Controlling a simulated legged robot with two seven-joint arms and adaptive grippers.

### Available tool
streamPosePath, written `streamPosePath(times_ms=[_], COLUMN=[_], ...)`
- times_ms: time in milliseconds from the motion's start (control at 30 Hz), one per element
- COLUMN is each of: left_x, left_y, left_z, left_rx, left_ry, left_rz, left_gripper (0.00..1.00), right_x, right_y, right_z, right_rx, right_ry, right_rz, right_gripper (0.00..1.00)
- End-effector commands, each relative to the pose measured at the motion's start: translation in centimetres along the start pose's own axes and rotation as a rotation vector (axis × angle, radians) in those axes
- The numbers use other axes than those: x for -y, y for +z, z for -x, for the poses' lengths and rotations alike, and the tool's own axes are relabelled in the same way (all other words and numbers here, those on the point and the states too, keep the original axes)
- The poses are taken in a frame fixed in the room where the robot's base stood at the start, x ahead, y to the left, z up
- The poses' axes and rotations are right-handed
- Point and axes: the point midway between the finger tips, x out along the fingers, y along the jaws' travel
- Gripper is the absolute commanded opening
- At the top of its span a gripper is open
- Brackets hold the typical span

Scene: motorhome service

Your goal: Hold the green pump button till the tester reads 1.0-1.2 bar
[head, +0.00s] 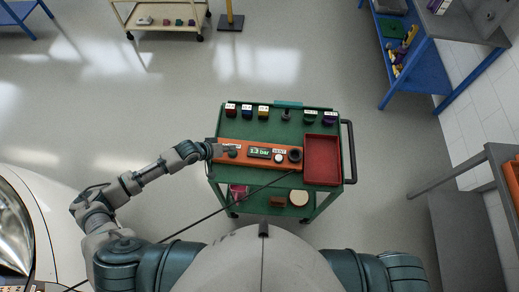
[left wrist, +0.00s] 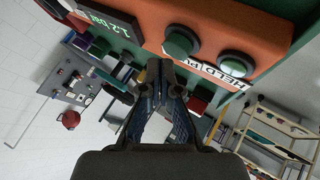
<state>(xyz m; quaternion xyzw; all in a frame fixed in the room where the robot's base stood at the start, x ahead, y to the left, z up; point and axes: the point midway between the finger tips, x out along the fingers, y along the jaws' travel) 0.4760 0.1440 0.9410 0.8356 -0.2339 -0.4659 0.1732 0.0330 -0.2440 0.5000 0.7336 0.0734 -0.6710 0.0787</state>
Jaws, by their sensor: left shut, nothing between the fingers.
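The orange tester (head: 262,155) lies across the green cart. Its display (head: 259,152) also shows in the left wrist view (left wrist: 108,17), where it appears to read 1.2 bar; in the head view the digits are less clear. The green pump button (head: 233,153) is near the tester's left end. In the left wrist view two green domed buttons show, one (left wrist: 180,42) nearer the display and one (left wrist: 236,65) farther right. My left gripper (head: 218,151) is shut and empty, its tips (left wrist: 166,68) close to the nearer button; contact cannot be told. My right gripper is out of view.
The green cart (head: 217,190) carries a red tray (head: 321,160) at right and several small coloured blocks along the back. A white round item (head: 299,198) and a pink cup (head: 238,192) are in front. A dark hose (head: 225,208) runs from the tester toward the lower left.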

Motion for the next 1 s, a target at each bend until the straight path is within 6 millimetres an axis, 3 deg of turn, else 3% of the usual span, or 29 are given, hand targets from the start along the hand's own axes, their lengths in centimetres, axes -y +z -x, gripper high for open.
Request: streamPosePath(times_ms=[467,767,1000], left_x=[-0.3,-1.7,-2.7], left_y=[-0.3,-1.7,-2.7], left_z=[0.4,2.4,3.7], left_rx=[0.0,-0.001,-0.001], left_ry=[0.001,0.0,0.002], left_rz=[0.001,0.002,0.001], left_gripper=[0.0,0.0,0.0], right_x=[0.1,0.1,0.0], right_y=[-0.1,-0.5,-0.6], right_z=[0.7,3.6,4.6], right_rx=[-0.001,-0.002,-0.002], right_ry=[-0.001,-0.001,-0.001], right_rz=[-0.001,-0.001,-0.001], right_gripper=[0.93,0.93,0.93])
